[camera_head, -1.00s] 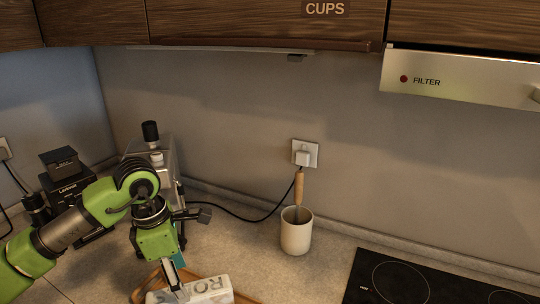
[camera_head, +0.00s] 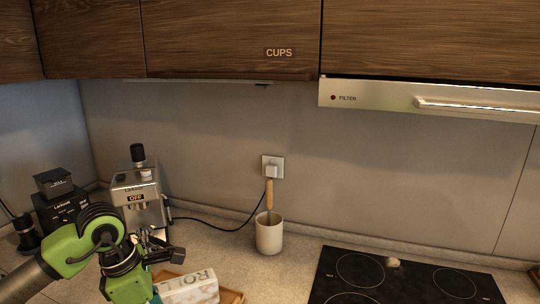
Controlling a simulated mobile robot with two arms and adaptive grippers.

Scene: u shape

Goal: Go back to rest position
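My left arm comes in from the lower left in the head view, green and black, with its wrist bent down over the counter. Its gripper fingers are below the picture's bottom edge, so their state does not show. Beside the wrist, a white box with lettering (camera_head: 190,288) rests on a wooden tray (camera_head: 231,296), partly cut off by the bottom edge. I cannot tell whether the gripper touches the box. My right arm and gripper are not in view.
A coffee machine (camera_head: 138,190) reading OFF and a black grinder (camera_head: 58,198) stand behind my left arm. A white utensil cup (camera_head: 269,236) stands mid-counter. A black cooktop (camera_head: 400,280) is at right, under the filter hood (camera_head: 425,99). Wooden cupboards (camera_head: 230,35) hang above.

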